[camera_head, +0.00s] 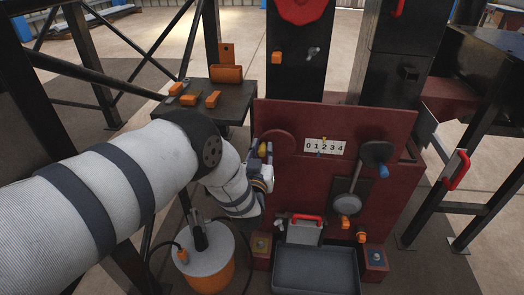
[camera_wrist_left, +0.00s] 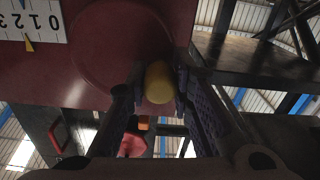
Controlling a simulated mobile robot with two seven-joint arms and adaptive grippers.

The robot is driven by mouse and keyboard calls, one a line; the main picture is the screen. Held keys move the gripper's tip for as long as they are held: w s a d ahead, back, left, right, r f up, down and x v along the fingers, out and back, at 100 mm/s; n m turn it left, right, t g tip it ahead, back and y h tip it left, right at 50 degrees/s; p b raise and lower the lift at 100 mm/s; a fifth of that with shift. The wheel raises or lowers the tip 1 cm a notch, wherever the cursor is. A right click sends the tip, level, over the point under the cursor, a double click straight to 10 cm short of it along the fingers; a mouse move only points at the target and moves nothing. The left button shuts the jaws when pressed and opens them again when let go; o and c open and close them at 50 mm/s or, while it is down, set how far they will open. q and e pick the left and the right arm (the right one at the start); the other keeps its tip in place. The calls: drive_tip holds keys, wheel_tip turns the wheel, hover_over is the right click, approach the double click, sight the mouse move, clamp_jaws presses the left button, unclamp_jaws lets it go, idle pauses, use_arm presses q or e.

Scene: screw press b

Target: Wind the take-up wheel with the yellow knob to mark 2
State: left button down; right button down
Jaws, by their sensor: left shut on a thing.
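The take-up wheel (camera_head: 277,143) is a dark red disc on the red front panel, and it fills the upper middle of the left wrist view (camera_wrist_left: 115,50). Its yellow knob (camera_head: 262,149) is at the wheel's left side; the knob (camera_wrist_left: 159,83) lies between my left fingertips. My left gripper (camera_wrist_left: 158,95) is shut on the knob, its fingers on either side. The white scale (camera_head: 325,146) reads 0 to 4. In the left wrist view a yellow pointer (camera_wrist_left: 28,43) stands at the scale's edge, seemingly between 1 and 2. My right gripper is not in view.
A grey tray (camera_head: 316,284) stands below the panel. A dark shelf (camera_head: 236,101) with orange pieces is at the upper left. An orange drum (camera_head: 210,278) stands under my left arm.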

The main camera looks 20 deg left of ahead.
use_arm(q)
drive_tip(key=shift+r+m, duration=0.1)
drive_tip(key=shift+m, duration=0.2)
drive_tip(key=c, duration=1.4)
unclamp_jaws()
drive_tip(key=v, duration=1.2)
